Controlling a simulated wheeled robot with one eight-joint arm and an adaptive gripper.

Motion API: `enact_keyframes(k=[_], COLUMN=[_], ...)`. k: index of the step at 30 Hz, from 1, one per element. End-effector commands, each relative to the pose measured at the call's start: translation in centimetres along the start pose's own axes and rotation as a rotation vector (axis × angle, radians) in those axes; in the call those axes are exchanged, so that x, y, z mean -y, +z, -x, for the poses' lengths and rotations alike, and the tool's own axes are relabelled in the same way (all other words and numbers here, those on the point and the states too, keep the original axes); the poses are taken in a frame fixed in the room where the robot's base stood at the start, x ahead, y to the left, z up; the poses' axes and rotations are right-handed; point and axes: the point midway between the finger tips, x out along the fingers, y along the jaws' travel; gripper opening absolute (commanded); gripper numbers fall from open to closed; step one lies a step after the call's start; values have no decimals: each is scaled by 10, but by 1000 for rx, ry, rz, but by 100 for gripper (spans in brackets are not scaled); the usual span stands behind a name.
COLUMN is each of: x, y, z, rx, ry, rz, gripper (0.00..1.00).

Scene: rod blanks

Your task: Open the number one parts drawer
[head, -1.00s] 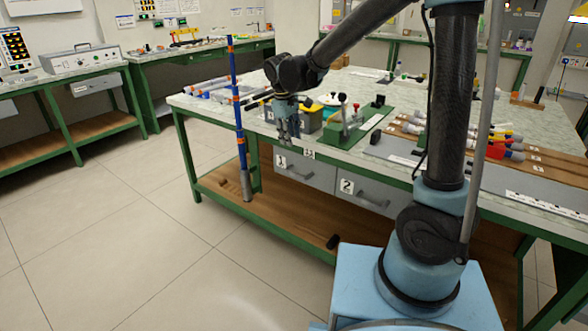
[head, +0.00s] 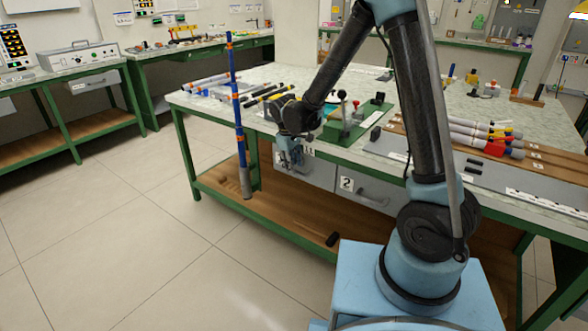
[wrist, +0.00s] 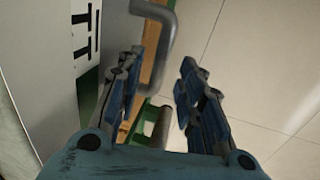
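The number one drawer (head: 318,174) is a grey front under the bench top, left of drawer two. It looks shut. My gripper (head: 290,162) hangs in front of its left part and covers its number and handle in the head view. In the wrist view, the drawer's grey bar handle (wrist: 160,45) lies just beyond and between my spread fingertips (wrist: 160,68), nearer the left finger. A white label with black marks (wrist: 87,30) is on the left. My gripper is open and empty. I cannot tell whether a finger touches the handle.
Drawer two (head: 368,188) is to the right. A tall blue rod with orange bands (head: 238,110) stands close left of my gripper. The bench top (head: 435,100) carries a green fixture (head: 352,125) and several rods. The floor in front (head: 130,235) is clear.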

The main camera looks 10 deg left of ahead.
Motion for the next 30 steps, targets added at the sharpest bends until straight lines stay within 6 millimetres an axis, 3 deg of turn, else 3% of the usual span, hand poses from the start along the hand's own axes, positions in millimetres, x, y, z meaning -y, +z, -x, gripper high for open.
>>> enact_keyframes(k=[7,18,23,30], x=[0,0,-1,-1], y=[0,0,0,1], z=[-20,-23,-23,-23], rx=[0,0,0,1], ry=[0,0,0,0], rz=[-1,-1,-2,-2], gripper=[35,35,1,0])
